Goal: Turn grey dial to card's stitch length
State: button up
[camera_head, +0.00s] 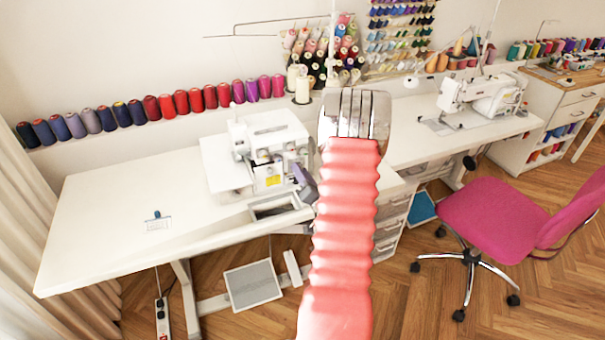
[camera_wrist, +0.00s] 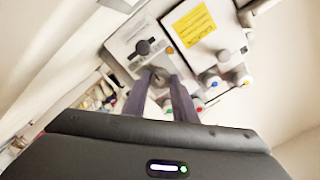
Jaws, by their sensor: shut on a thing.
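The white overlock sewing machine (camera_head: 268,150) stands on the table in the head view. In the wrist view its front face is close and tilted, with a yellow label (camera_wrist: 194,25). My gripper (camera_wrist: 160,85) has two dark fingers closed around the grey dial (camera_wrist: 159,74) on that face. In the head view my gripper (camera_head: 305,183) is at the machine's right side, partly hidden by my pink arm. A small clipped card (camera_head: 158,225) lies on the left of the table; its writing is too small to read.
Thread cones (camera_head: 180,102) line the shelf behind. A second sewing machine (camera_head: 480,95) and a pink chair (camera_head: 490,212) are at right. The table's left half is mostly clear.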

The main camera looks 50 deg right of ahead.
jog(key=shift+s+d+r, duration=0.15)
jog(key=shift+d, duration=0.15)
jog(key=o, duration=1)
jog(key=shift+a, duration=0.15)
jog(key=shift+o, duration=0.2)
jog(key=shift+a, duration=0.1)
jog(key=v, duration=1.3)
jog(key=shift+s+a, duration=0.15)
jog(key=shift+s, duration=0.1)
